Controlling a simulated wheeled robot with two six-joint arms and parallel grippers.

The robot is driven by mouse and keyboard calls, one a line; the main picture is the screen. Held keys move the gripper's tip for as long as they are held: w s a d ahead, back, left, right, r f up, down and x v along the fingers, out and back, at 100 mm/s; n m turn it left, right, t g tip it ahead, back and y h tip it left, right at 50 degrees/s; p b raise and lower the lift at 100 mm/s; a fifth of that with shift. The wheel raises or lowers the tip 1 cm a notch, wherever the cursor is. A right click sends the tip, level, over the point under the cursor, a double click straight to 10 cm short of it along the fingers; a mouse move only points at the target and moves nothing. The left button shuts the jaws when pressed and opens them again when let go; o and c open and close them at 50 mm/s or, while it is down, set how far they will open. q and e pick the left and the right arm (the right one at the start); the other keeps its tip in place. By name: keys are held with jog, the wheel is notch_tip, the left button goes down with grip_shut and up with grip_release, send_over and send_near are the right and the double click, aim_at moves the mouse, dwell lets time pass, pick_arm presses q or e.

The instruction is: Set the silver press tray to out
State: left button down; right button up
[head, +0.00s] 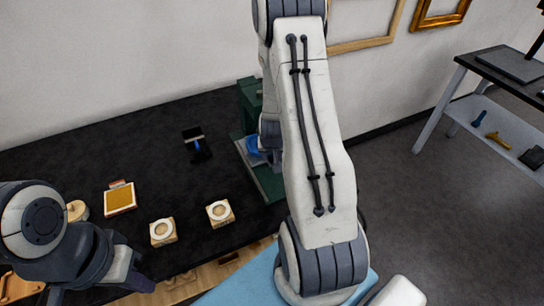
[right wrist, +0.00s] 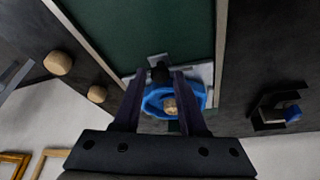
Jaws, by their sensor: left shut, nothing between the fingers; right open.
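The green press (head: 250,95) stands on the black table, partly hidden behind my right arm in the head view. A blue part (head: 252,147) shows at its side. In the right wrist view, a silver-grey plate (right wrist: 200,74), apparently the press tray, lies at the edge of the green surface (right wrist: 150,30). A blue ring-like part (right wrist: 152,103) with a tan centre is in front of it. My right gripper (right wrist: 159,77) is open, its fingers reaching over the blue part; contact cannot be told. My left gripper (head: 140,283) is shut and empty at lower left, away from the press.
On the black table (head: 60,160) are a gold-topped block (head: 119,198), two wooden blocks with white rings (head: 162,232) (head: 220,213), and a small black device (head: 196,145). A grey side table (head: 470,70) with tools on its shelf stands at right.

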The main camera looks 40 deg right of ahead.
grip_shut()
dwell(1.4)
